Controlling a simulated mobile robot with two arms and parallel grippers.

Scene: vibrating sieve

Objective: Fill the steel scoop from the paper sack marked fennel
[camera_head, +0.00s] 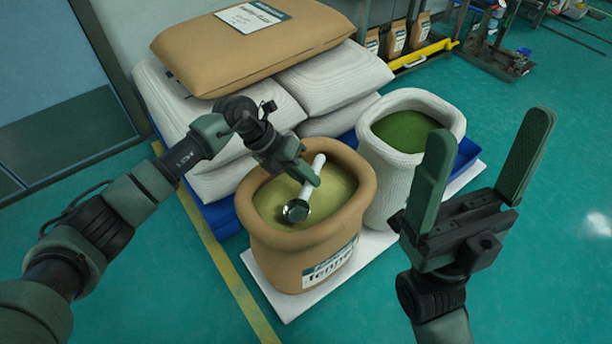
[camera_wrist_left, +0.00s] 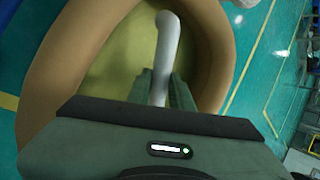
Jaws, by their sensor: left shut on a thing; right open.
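The brown paper sack (camera_head: 290,238), with a fennel label on its front, stands open and holds yellow-green contents (camera_head: 266,196). The steel scoop (camera_head: 297,211) has a white handle and a shiny metal head. My left gripper (camera_head: 308,178) is shut on the handle, over the sack's mouth. The head is at the contents' surface; I cannot tell whether it is dug in or holds anything. In the left wrist view the white handle (camera_wrist_left: 165,50) runs between the fingers, and the head is hidden. My right gripper (camera_head: 490,165) is open and empty, right of the sacks.
A white woven sack (camera_head: 385,175) with dark green contents stands open right of the paper sack. Behind are stacked white sacks (camera_head: 335,80) with a closed brown sack (camera_head: 245,45) on top.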

